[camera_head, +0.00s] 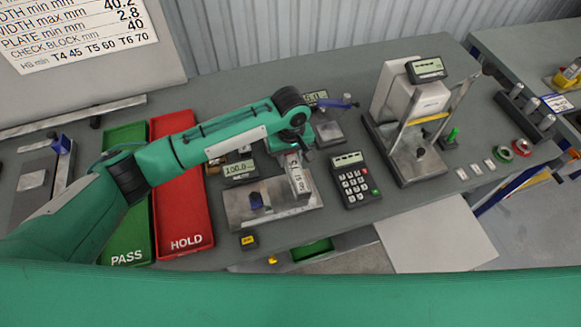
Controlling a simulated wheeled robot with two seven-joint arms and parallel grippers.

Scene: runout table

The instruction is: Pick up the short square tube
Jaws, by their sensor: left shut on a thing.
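My left arm reaches in from the left, and its gripper (295,157) points down over the grey plate of a measuring station. The gripper is shut on a short, light grey square tube (300,180) with dark marking on its side. The tube hangs or stands upright over the plate (262,213); I cannot tell whether its lower end touches. The gripper hides the tube's top. My right gripper is not in view.
A display (240,169) stands just left of the tube. The red HOLD tray (186,222) and green PASS tray (127,244) lie further left. A keypad (355,181) and a tester on a stand (405,102) are to the right.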

